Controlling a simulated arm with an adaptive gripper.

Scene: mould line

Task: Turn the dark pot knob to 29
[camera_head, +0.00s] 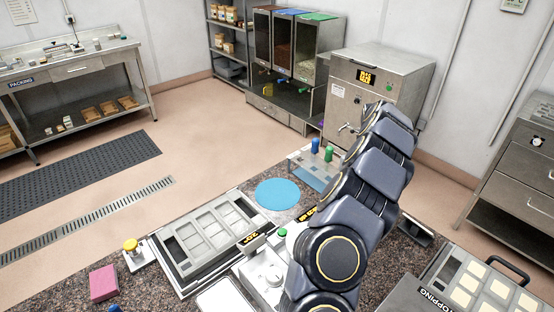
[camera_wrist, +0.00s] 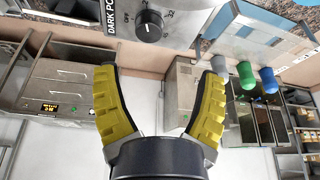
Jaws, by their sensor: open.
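The dark pot knob (camera_wrist: 149,27) is a round black knob with a small pale mark, at the top of the wrist view. It sits on a light panel beside a black label (camera_wrist: 113,14) that starts "DARK PO" and is cut by the frame edge. My gripper (camera_wrist: 160,70) shows in the wrist view with its two yellow fingers wide apart and nothing between them. The knob appears beyond the fingertips, apart from them. The knob's setting is too small to read. In the head view my arm hides part of the counter, and I cannot make out my gripper there.
The granite counter (camera_head: 150,283) holds a mould tray (camera_head: 217,232), a blue disc (camera_head: 277,194), a pink block (camera_head: 103,283) and a yellow-topped button (camera_head: 131,246). Blue and green bottles (camera_head: 315,146) stand farther back. A box labelled "TOPPING" (camera_head: 410,297) is at right.

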